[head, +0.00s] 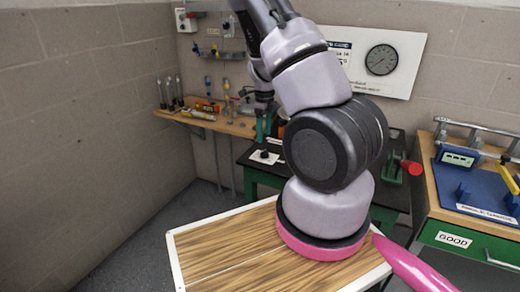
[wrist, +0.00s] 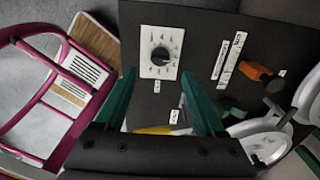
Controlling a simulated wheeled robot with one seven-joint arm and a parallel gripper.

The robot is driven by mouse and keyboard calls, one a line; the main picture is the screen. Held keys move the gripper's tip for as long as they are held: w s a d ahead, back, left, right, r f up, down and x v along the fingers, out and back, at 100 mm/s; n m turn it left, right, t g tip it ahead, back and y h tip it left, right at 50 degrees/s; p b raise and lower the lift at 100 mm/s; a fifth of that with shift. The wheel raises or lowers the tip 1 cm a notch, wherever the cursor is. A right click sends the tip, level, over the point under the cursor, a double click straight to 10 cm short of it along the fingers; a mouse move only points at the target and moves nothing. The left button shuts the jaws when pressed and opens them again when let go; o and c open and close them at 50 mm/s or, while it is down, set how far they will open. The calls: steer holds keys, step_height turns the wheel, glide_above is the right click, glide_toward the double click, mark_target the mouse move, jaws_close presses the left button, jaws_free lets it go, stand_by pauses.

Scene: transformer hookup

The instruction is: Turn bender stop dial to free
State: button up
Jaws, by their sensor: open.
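The stop dial (wrist: 160,55) is a dark round knob on a white square plate with marks around it, set on a dark bench top. In the wrist view it lies just beyond and between the green fingertips of my gripper (wrist: 159,76). The fingers are apart with nothing between them, and I see no contact with the knob. Which mark the knob points at is too small to read. In the head view the dial plate (head: 265,157) shows on the dark bench, with my gripper (head: 263,128) above it.
An orange-handled part (wrist: 262,76) and small white labels lie right of the dial. A yellow piece (wrist: 153,130) shows below it, partly hidden by my gripper. In the head view a wooden tool shelf (head: 235,125) stands behind left, and a green GOOD-labelled bench (head: 455,240) stands right.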

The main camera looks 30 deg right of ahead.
mark_target(264, 154)
step_height(264, 154, down, 8)
steer(key=shift+r, duration=0.25)
jaws_close()
